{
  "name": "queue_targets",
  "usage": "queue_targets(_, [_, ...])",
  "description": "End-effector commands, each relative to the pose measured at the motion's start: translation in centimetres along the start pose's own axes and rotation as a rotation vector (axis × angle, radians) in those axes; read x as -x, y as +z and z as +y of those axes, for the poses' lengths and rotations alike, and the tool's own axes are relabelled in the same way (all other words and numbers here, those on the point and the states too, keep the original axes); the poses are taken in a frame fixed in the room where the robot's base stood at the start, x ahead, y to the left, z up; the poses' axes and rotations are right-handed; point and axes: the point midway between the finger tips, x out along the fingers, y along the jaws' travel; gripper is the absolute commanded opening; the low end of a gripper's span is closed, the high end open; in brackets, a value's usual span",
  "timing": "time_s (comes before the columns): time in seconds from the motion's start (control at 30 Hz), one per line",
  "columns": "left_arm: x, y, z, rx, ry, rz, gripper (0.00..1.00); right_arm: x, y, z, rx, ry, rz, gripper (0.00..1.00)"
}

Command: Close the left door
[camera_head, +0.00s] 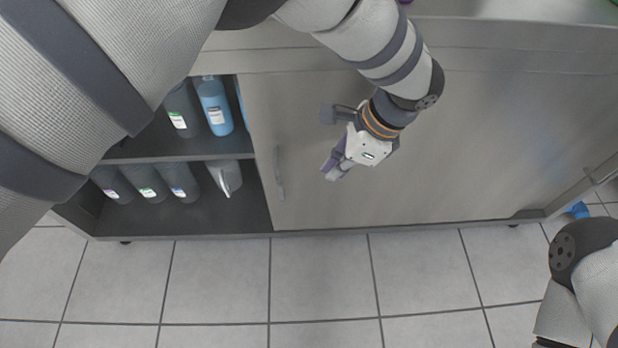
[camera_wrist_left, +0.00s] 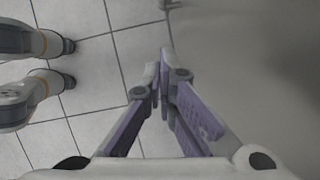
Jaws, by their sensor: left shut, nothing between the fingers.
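The grey cabinet's left section is open, and its dark shelves (camera_head: 190,148) show. A flat grey door panel (camera_head: 330,95) covers the front to the right of the opening. A slim upright handle (camera_head: 279,172) is near the panel's left edge. I cannot tell where this panel ends on the right. My left gripper (camera_head: 332,170) is in front of the panel, right of the handle and apart from it. Its purple-padded fingers are shut and empty, as the left wrist view (camera_wrist_left: 164,85) also shows. Only part of my right arm shows at the lower right; its gripper is out of view.
A blue bottle (camera_head: 214,105) stands on the upper shelf beside a dark one. Several dark bottles (camera_head: 148,183) and a pale jug (camera_head: 226,177) stand below. The tiled floor (camera_head: 320,275) before the cabinet is clear. A small blue thing (camera_head: 579,210) lies at the far right.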

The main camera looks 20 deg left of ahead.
Motion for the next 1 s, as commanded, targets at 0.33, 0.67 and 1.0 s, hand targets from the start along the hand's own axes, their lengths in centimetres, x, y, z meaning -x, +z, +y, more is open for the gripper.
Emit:
queue_targets(0.33, [-7.9, 0.0, 0.2, 0.003, 0.007, 0.001, 0.00, -0.8, -0.2, 0.0, 0.000, 0.000, -0.010, 0.40])
queue_targets(0.67, [-9.8, 3.5, 0.1, 0.005, 0.004, 0.001, 0.00, -0.1, 0.0, 0.0, 0.001, 0.000, -0.001, 0.40])
queue_targets(1.0, [-10.1, 3.8, 0.1, 0.004, 0.004, 0.001, 0.00, -0.1, 0.0, 0.0, 0.000, 0.000, 0.000, 0.40])
